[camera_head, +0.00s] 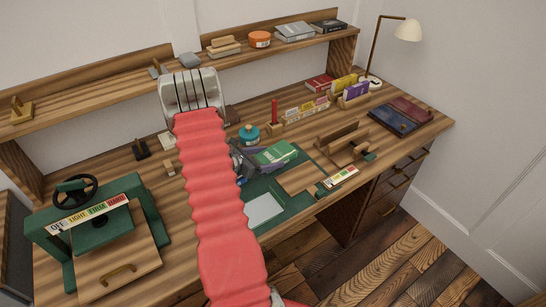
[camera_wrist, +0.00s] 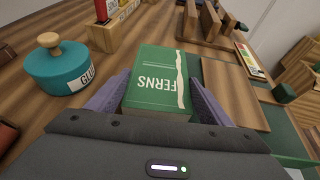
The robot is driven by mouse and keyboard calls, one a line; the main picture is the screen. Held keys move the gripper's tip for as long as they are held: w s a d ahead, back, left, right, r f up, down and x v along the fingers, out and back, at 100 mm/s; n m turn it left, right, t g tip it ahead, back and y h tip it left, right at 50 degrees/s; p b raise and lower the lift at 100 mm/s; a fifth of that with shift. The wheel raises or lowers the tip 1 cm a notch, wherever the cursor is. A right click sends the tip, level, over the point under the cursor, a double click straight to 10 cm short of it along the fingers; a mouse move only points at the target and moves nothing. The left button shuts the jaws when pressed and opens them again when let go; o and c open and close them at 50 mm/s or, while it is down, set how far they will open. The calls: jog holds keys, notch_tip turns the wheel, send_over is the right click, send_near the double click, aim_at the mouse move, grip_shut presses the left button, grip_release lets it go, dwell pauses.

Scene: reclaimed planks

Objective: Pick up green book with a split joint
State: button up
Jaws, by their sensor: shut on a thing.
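The green book (camera_head: 275,153) lies over the green mat on the desk in the head view. In the wrist view the green book (camera_wrist: 158,82) shows the word "FERNS" on its cover and a pale jagged strip down its right side. My gripper (camera_wrist: 156,98) is shut on the book, with a purple finger against each side. In the head view my gripper (camera_head: 262,160) is partly hidden behind my red-sleeved arm. I cannot tell whether the book touches the mat.
A teal glue pot (camera_wrist: 62,64) stands left of the book. A wooden rack (camera_head: 345,140) and a labelled strip (camera_head: 340,177) lie to the right. A green press (camera_head: 98,225) stands at the left. A pale sheet (camera_head: 264,209) lies on the green mat (camera_head: 290,205).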

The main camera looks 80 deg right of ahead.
jog(key=shift+r, duration=0.1)
notch_tip(320, 180, up, 10)
dwell(0.6)
dwell(0.4)
